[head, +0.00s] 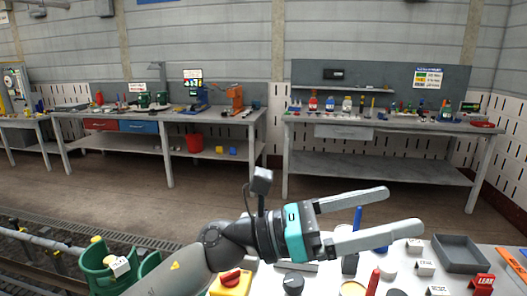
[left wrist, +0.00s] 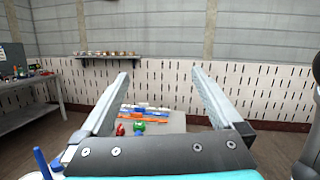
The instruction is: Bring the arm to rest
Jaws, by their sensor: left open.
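My left gripper (head: 378,218) reaches in from the lower left of the head view and points right. Its two long grey fingers are spread wide with nothing between them. It is above the near white table (head: 405,253). In the left wrist view the same gripper (left wrist: 163,97) shows both fingers apart and empty, facing a slotted white wall panel. My right gripper is not in view.
The near table holds a grey tray (head: 461,253), a red block marked LEAK (head: 482,284), a blue upright rod (head: 357,219) and small labelled blocks. A green holder (head: 97,262) stands at lower left. Two workbenches stand at the back, with clear floor before them.

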